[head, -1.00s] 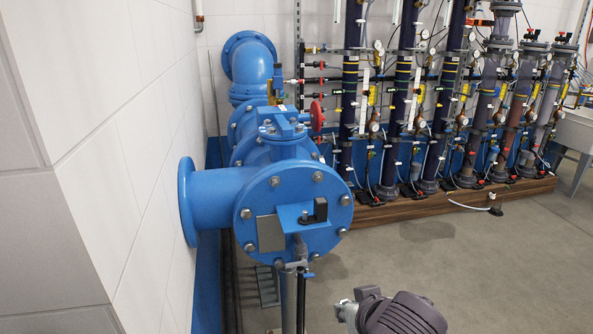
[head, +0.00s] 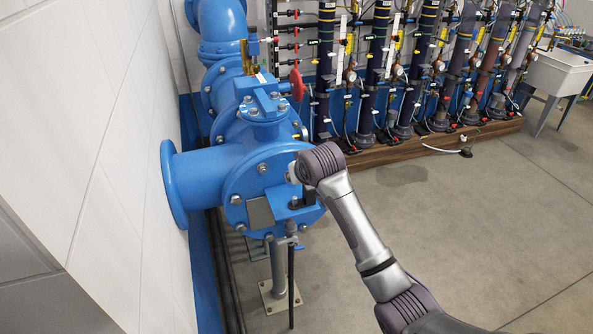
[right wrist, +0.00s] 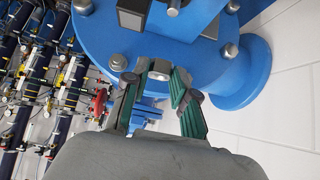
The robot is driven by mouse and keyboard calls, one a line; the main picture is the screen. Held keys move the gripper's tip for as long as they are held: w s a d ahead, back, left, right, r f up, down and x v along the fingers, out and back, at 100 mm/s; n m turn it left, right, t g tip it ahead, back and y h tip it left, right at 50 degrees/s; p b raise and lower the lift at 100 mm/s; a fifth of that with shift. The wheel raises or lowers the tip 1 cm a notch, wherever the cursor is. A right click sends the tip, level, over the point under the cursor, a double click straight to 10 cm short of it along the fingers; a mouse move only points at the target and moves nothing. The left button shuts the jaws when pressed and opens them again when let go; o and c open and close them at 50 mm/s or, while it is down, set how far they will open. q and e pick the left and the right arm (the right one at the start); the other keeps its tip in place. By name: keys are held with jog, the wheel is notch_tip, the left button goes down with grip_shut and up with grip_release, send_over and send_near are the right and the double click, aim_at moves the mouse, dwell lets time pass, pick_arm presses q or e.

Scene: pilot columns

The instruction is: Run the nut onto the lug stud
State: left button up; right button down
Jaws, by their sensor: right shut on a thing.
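The small grey nut (right wrist: 160,70) sits between the fingertips of my right gripper (right wrist: 163,76) in the right wrist view. The gripper is shut on it, with green-sided fingers on both sides. In the head view my right gripper (head: 293,173) is at the upper right of the round blue flange (head: 240,185), close to its face. The flange also shows in the right wrist view (right wrist: 195,40), with the nut in front of it near the rim. The lug stud is hidden behind the nut and gripper; I cannot tell whether the nut touches it. My left gripper is out of view.
A black block (right wrist: 133,14) stands out from the flange close to the fingers. Bolt heads (right wrist: 118,62) line the rim. A red handwheel (head: 297,84) and dark columns (head: 377,60) stand behind.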

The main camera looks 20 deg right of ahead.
jog(key=shift+s+f+b, duration=0.15)
jog(key=shift+f+b, duration=0.45)
jog(key=shift+f, duration=0.85)
jog(key=shift+s+f+b, duration=0.1)
jog(key=shift+f+b, duration=0.5)
jog(key=shift+f, duration=0.8)
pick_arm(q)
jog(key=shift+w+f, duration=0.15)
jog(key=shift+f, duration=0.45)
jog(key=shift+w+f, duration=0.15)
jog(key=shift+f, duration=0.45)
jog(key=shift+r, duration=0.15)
pick_arm(e)
jog(key=shift+r, duration=0.1)
pick_arm(q)
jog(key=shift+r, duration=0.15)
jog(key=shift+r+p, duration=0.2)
jog(key=shift+p, duration=0.3)
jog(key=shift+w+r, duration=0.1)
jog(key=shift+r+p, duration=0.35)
jog(key=shift+p, duration=0.05)
